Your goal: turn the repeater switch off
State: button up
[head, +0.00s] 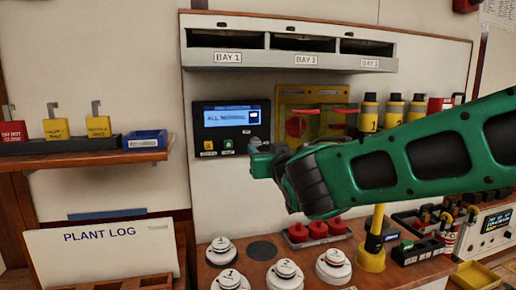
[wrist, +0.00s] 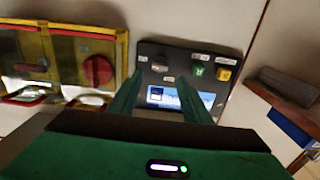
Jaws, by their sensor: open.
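A black panel (head: 231,126) with a lit screen reading "ALL NORMAL" is on the wall in the head view; it also shows upside down in the wrist view (wrist: 188,56). The small labels are unreadable, so I cannot tell which is the repeater switch. My gripper (head: 258,160) is open and empty at the panel's lower right. In the wrist view its fingers (wrist: 158,80) point at the panel on either side of the dark knob, whose contact with them is unclear.
A yellow box (head: 312,98) with a red rotary switch (wrist: 98,70) adjoins the panel on the right in the head view. A shelf with bays (head: 290,52) hangs above.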

aim_at(257, 144)
jog(key=shift+x, duration=3.05)
jog(key=shift+f, duration=0.1)
jog(key=c, duration=1)
